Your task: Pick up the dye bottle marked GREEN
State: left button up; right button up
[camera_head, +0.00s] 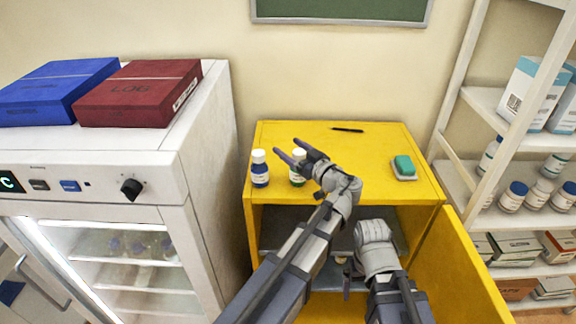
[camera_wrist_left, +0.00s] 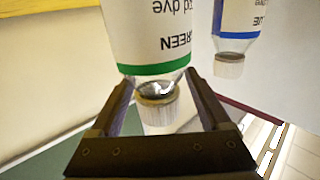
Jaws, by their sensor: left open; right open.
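The dye bottle marked GREEN (camera_head: 297,181) stands upright on top of the yellow cabinet, partly hidden by my left gripper. It has a white cap, a white label and a green band. In the left wrist view the bottle (camera_wrist_left: 150,35) appears upside down, its cap between my fingers as seen from there. My left gripper (camera_head: 287,148) is open around the cap; I cannot tell whether it touches. The bottle marked BLUE (camera_head: 260,170) stands just left of it and also shows in the wrist view (camera_wrist_left: 237,20). My right gripper (camera_head: 346,283) is low before the cabinet, open and partly hidden.
The yellow cabinet (camera_head: 372,150) has its door (camera_head: 460,275) open at the right. A pen (camera_head: 347,129) and a green-topped eraser (camera_head: 404,168) lie on top. A white fridge (camera_head: 190,165) stands close on the left and a stocked shelf (camera_head: 455,180) on the right.

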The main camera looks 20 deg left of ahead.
pick_arm(q)
jog(key=shift+s+d+r, duration=0.1)
jog(key=shift+d, duration=0.25)
jog(key=shift+c, duration=0.6)
jog(key=shift+a, duration=0.2)
jog(key=c, duration=0.3)
grip_shut()
